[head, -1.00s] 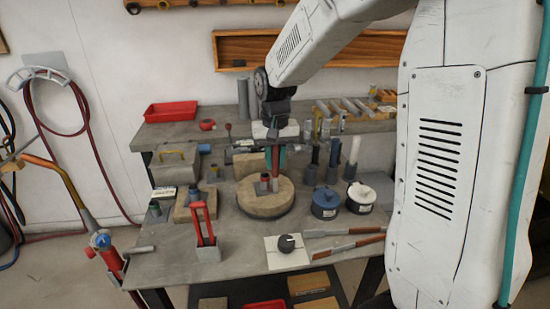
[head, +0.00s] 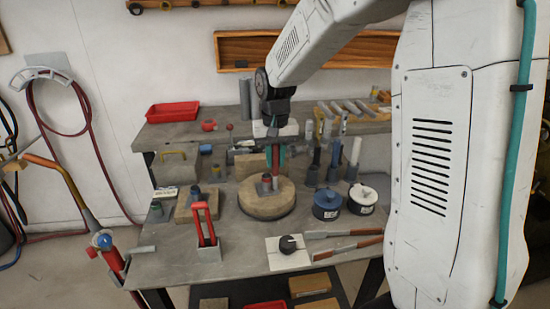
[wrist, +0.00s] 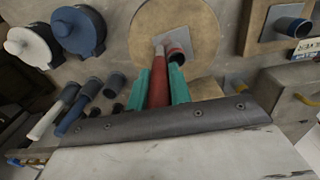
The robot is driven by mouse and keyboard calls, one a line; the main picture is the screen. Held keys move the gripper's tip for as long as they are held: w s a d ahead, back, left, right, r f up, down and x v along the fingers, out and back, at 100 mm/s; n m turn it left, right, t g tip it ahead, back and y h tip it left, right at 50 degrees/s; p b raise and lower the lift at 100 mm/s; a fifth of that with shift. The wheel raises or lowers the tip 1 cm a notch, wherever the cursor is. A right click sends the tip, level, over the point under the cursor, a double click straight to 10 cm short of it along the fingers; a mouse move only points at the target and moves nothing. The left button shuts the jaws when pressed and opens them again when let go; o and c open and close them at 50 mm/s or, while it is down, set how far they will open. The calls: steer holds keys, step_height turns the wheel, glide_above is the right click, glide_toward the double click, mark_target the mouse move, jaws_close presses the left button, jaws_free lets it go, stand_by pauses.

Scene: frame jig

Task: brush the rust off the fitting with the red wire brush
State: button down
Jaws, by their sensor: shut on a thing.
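The red wire brush (head: 275,160) is between the teal fingers of my gripper (head: 274,153). In the wrist view its red handle (wrist: 158,82) is clamped between the two fingertips (wrist: 166,84). The brush points down at the fitting (head: 266,182), a short rust-red piece on the round wooden disc (head: 250,204). In the wrist view the brush's grey end lies right beside the fitting (wrist: 178,50), whose open rim faces up. I cannot tell whether the bristles touch it.
A blue lidded pot (head: 326,203) and a white-lidded pot (head: 361,198) stand right of the disc. A black knob on a white plate (head: 288,245) and two long tools (head: 345,248) lie in front.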

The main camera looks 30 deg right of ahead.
steer(key=shift+w+f, duration=0.1)
steer(key=shift+w, duration=0.05)
stand_by(0.7)
stand_by(0.9)
steer(key=shift+s+a, duration=0.15)
steer(key=shift+s, duration=0.65)
